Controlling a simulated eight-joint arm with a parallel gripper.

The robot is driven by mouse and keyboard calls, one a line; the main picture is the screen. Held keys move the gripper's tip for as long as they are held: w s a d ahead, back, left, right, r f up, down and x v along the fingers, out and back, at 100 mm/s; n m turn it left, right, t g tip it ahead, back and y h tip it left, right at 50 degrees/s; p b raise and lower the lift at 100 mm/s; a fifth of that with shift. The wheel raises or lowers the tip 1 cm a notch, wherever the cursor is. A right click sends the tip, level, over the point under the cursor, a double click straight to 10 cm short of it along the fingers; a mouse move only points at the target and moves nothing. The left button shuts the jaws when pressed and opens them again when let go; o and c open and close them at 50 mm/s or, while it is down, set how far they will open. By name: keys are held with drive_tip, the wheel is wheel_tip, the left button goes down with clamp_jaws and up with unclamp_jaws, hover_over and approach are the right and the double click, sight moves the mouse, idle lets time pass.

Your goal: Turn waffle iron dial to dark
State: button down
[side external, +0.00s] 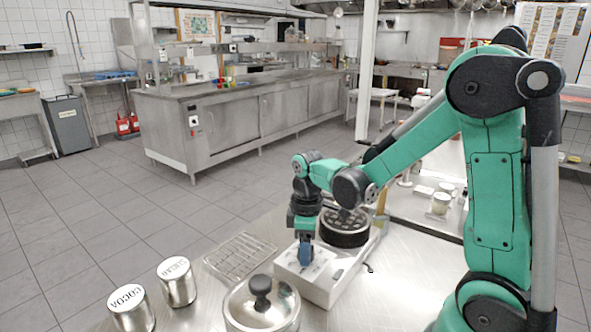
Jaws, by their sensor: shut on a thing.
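The waffle iron (322,290) stands on the steel table, with a white base and a round dark plate (345,220) at its back. My gripper (305,259) points down onto the front left part of the base, its blue fingers shut. They are closed around the dial, which they hide, so its pointer and markings cannot be read. A small dark blue-grey mark or switch (338,274) shows on the base to the right of the fingers.
A wire rack (238,254) lies left of the waffle iron. A lidded steel pot (261,308) stands close in front. Two labelled tins, one marked COCOA (131,308) and another (177,282), stand at the left. A small jar (440,203) stands further back right.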

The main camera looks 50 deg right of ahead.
drive_tip(key=m, duration=2.3)
drive_tip(key=shift+m, duration=0.4)
drive_tip(key=shift+c, duration=1.8)
unclamp_jaws()
